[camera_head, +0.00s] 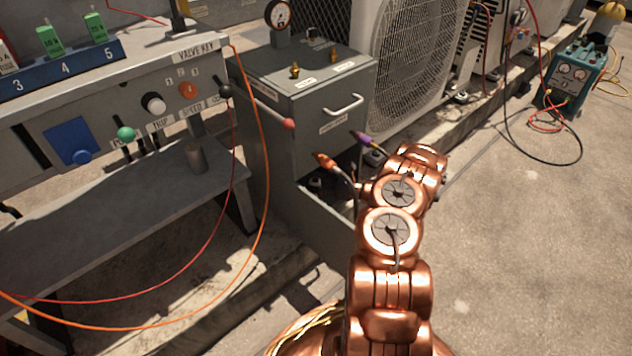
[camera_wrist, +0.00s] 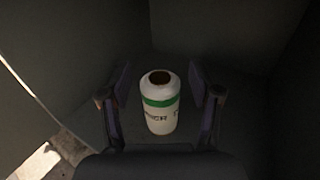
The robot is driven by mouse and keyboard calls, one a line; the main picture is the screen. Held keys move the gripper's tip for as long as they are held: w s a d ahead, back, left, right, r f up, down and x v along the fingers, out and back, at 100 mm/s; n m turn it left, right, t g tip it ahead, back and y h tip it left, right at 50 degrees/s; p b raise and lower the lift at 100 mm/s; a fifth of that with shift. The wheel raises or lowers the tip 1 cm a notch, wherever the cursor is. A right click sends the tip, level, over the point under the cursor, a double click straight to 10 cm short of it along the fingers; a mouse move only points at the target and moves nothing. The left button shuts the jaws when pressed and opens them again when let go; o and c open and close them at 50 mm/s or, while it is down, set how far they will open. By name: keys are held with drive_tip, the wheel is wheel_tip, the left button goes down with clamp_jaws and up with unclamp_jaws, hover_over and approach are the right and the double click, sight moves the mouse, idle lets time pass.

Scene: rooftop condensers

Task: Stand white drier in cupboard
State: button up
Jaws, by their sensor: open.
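The white drier (camera_wrist: 160,118) has a green band, dark lettering and a dark round port on top. In the wrist view it looks upright on the dark floor of an enclosed space, which appears to be the cupboard interior. My gripper (camera_wrist: 159,74) is open, with one finger on each side of the drier and a visible gap at each side. In the head view the grey cupboard (camera_head: 325,108) has an open lower part, and my copper arm reaches toward it. My gripper and the drier are hidden there.
Dark walls (camera_wrist: 230,35) stand close around the gripper. In the head view, hoses with coloured ends (camera_head: 325,160) hang by the cupboard opening. A workbench (camera_head: 120,205) with an orange cable is at left, a condenser fan unit (camera_head: 415,60) behind.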

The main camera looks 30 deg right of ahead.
drive_tip(key=shift+s+d+r, duration=0.2)
drive_tip(key=p+v, duration=0.5)
drive_tip(key=v, duration=0.6)
drive_tip(key=shift+s+f, duration=0.15)
drive_tip(key=shift+s, duration=0.05)
drive_tip(key=shift+s+d, duration=0.1)
drive_tip(key=shift+d, duration=0.05)
